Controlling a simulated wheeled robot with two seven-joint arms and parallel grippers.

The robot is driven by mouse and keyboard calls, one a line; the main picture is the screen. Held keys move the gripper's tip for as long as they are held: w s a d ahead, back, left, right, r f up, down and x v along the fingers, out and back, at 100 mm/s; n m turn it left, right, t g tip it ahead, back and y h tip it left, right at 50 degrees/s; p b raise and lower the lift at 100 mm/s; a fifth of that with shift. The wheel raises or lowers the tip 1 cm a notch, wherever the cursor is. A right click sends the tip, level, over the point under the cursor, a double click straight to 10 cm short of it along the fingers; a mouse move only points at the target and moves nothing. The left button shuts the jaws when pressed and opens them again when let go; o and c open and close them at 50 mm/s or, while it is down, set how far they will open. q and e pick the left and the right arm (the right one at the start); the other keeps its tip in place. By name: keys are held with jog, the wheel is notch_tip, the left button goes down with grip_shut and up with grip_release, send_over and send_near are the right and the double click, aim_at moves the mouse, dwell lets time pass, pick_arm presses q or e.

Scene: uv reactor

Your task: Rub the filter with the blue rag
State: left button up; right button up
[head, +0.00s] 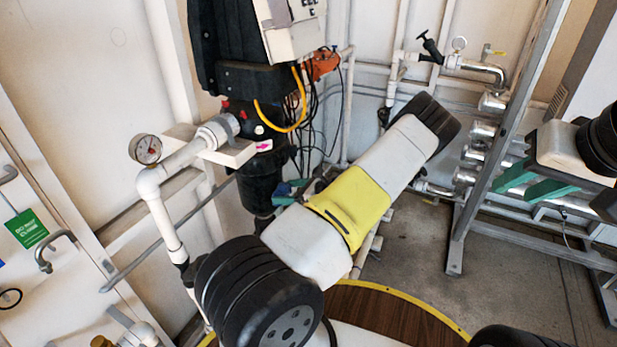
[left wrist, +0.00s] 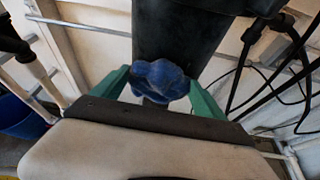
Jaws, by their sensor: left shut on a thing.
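The blue rag (left wrist: 158,80) is bunched between the green fingers of my left gripper (left wrist: 155,84) in the left wrist view. The gripper is shut on it. Behind it rises the black cylindrical filter housing (left wrist: 178,35). The rag overlaps its lower part, and I cannot tell whether they touch. In the head view, the black filter (head: 263,180) stands below the reactor unit. My left gripper (head: 287,190) is at its right side, partly hidden by my arm. My right gripper (head: 532,182) is at the right, its green fingers apart and empty.
A white pipe with a pressure gauge (head: 145,149) stands left of the filter. Cables (head: 305,115) hang above it. A grey metal frame (head: 488,160) with pipes is at the right. A blue bin (left wrist: 22,117) shows at the left wrist view's left edge. Grey floor (head: 420,255) is open between.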

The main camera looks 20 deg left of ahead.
pick_arm(q)
jog(key=shift+a, duration=0.4)
jog(key=shift+w, duration=0.15)
jog(key=shift+w+d, duration=0.2)
jog(key=shift+w, duration=1.45)
jog(key=shift+w+a, duration=0.1)
jog(key=shift+w, duration=0.1)
jog(key=shift+s, duration=0.1)
jog(key=shift+s+a, duration=0.15)
jog(key=shift+s, duration=0.85)
jog(key=shift+s+a, duration=0.15)
jog(key=shift+s, duration=0.8)
jog(key=shift+d, duration=0.1)
jog(key=shift+s+d, duration=0.15)
jog(key=shift+d, duration=2.8)
